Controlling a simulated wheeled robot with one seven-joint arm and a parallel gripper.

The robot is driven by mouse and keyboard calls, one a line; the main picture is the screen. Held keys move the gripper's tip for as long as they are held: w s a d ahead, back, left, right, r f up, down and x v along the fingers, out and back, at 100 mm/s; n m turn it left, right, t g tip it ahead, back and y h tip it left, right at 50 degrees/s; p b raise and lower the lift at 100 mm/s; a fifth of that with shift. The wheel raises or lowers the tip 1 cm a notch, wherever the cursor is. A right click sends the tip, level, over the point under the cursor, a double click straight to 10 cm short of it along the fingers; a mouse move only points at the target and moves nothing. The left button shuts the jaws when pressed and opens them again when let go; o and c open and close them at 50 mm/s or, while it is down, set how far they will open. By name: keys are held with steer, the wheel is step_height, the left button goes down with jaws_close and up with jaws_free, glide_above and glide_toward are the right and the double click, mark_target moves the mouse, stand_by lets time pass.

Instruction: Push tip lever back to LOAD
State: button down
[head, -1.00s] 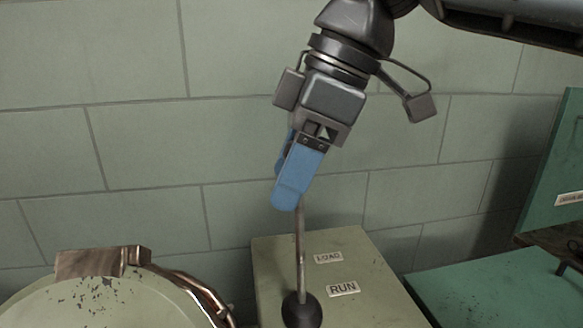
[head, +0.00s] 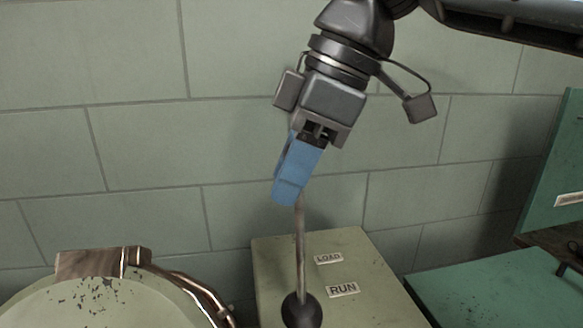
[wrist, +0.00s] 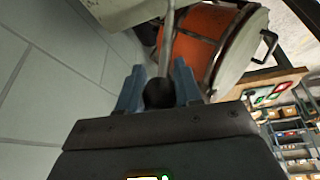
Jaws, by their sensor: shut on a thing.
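The tip lever is a thin grey rod (head: 299,250) rising from a black rounded boot (head: 302,311) on a pale green box (head: 272,262). The rod stands nearly upright, its top going into my gripper (head: 285,194), which has blue fingers. In the wrist view a dark round knob (wrist: 160,94) sits between the fingers of my gripper (wrist: 158,70), with the rod running away from it. My gripper is shut on this knob. The LOAD label (head: 328,257) lies behind the RUN label (head: 343,290), both right of the rod.
A round green drum top (head: 80,305) with copper-coloured fittings stands at left. A teal machine surface (head: 490,290) and upright panel (head: 560,170) are at right. A block wall (head: 130,150) is behind. The wrist view shows an orange drum (wrist: 200,40) and shelves (wrist: 292,125).

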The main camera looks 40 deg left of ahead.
steer(key=w+a+f+p, duration=0.3)
steer(key=w+a+p, duration=0.1)
steer(key=p, duration=0.2)
steer(key=shift+w+a, duration=0.15)
steer(key=shift+a, duration=0.2)
steer(key=c, duration=0.8)
jaws_free()
steer(key=shift+w, duration=0.1)
steer(key=shift+c, duration=0.2)
steer(key=shift+o, duration=0.3)
steer(key=shift+r, duration=0.2)
steer(key=v, duration=0.7)
steer(key=shift+r, duration=0.3)
